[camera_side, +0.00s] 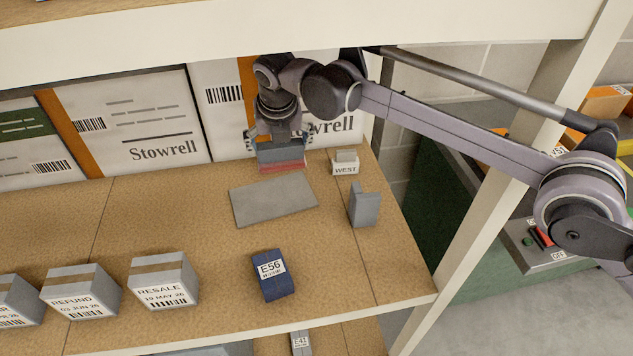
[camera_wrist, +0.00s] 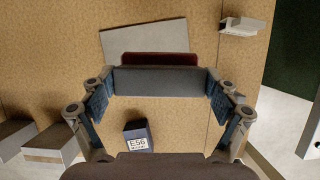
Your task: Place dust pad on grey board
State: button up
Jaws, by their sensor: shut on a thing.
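My gripper (camera_side: 279,140) is shut on the dust pad (camera_side: 281,158), a grey block with a red lower part. In the wrist view the pad (camera_wrist: 156,81) spans the gap between the blue-lined fingers (camera_wrist: 158,103), with a dark red strip along its upper edge. The pad appears to be held above the shelf. The grey board (camera_side: 273,202) is a thin flat plate lying on the brown shelf, bare in the side view. In the wrist view the board (camera_wrist: 150,35) shows beyond the pad, which covers part of its lower edge.
A blue E56 box (camera_side: 272,276) lies in front. Boxes labelled RESALE (camera_side: 163,282) and REFUND (camera_side: 82,293) stand front left. Stowrell cartons (camera_side: 150,125) line the back. A post (camera_side: 500,190) borders the right.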

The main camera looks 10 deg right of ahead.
send_over(285, 197)
jog(key=s, duration=0.2)
notch_tip(285, 197, down, 13)
jog(key=shift+s+r, duration=0.1)
jog(key=shift+s, duration=0.05)
dwell(0.4)
jog(key=o, duration=0.9)
jog(key=shift+f, duration=0.2)
jog(key=shift+o, duration=0.2)
jog(key=v, duration=1.2)
jog(key=shift+r, duration=0.2)
